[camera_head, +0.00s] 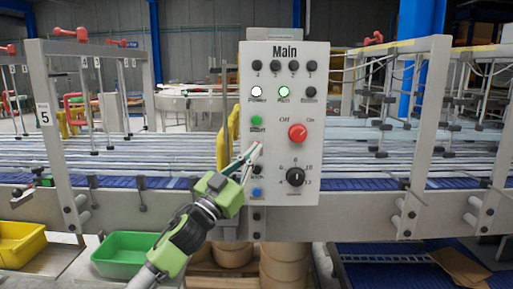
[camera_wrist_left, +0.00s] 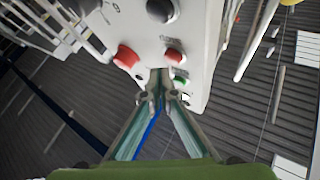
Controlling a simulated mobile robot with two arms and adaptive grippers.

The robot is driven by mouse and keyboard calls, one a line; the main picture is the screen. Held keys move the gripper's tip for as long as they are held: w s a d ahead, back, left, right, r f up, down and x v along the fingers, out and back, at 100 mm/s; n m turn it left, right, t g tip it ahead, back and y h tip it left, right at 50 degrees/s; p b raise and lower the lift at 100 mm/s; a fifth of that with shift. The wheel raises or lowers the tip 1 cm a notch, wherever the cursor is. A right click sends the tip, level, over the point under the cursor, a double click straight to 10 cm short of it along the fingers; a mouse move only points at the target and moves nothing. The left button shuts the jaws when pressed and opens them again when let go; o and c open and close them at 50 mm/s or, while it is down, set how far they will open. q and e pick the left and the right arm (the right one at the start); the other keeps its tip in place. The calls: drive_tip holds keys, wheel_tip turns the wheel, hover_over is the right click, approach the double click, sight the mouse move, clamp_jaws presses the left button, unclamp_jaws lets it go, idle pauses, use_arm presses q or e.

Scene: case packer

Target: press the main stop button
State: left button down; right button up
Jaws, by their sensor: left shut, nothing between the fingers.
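The light-grey Main panel (camera_head: 273,222) faces me in the head view. It carries a green start button (camera_head: 256,121), a big red mushroom knob (camera_head: 297,132) and a black dial (camera_head: 295,177). My left gripper (camera_head: 257,150) is shut and empty, its tips in front of the panel just below the start button, hiding what lies behind. My right gripper is out of view.
A blue button (camera_head: 256,192) and a partly covered black button (camera_head: 257,170) sit low on the panel, near my gripper. A blue conveyor (camera_head: 400,178) runs behind the panel. Green (camera_head: 122,254) and yellow (camera_head: 18,242) bins stand at lower left.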

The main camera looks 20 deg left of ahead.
use_arm(q)
drive_tip(key=shift+w, duration=0.1)
idle(0.5)
drive_tip(key=shift+w+a, duration=0.1)
drive_tip(key=shift+w, duration=0.2)
drive_tip(key=shift+w+a, duration=0.2)
drive_tip(key=shift+w, duration=0.3)
idle(0.7)
drive_tip(key=shift+s, duration=0.1)
drive_tip(key=shift+s+d+p, duration=0.25)
drive_tip(key=shift+s+p, duration=0.1)
drive_tip(key=shift+s, duration=0.45)
drive_tip(key=s, duration=0.2)
drive_tip(key=s+d+p, duration=0.1)
drive_tip(key=s, duration=0.1)
drive_tip(key=shift+s+d, duration=0.2)
drive_tip(key=shift+s, duration=0.2)
